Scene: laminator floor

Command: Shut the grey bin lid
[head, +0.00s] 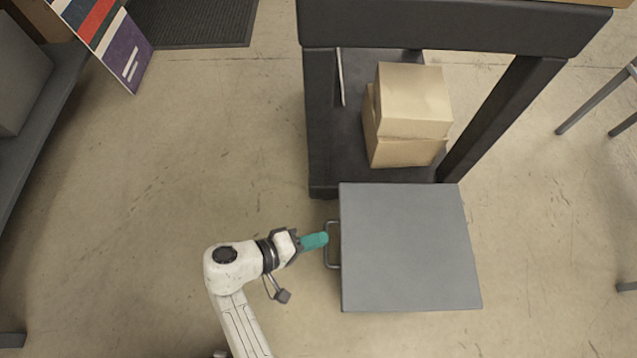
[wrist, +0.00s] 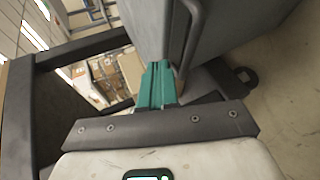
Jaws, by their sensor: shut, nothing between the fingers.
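The grey bin (head: 410,245) shows from above in the head view as a flat grey square at lower right of centre. No opening into it is visible, and whether its lid sits fully down I cannot tell. A metal bar handle (head: 329,245) sticks out from its left side. My gripper (head: 322,239) has teal fingers, shut and empty, at the handle's upper part; whether they touch it I cannot tell. In the wrist view, the fingers (wrist: 157,75) point towards the grey bin side (wrist: 240,30), with the handle (wrist: 193,35) just right of them.
A dark cart or bench (head: 450,30) stands behind the bin, with cardboard boxes (head: 410,115) on its lower shelf. A grey bench (head: 40,120) is at far left. Metal legs (head: 595,100) stand at right. The floor left of my arm is clear.

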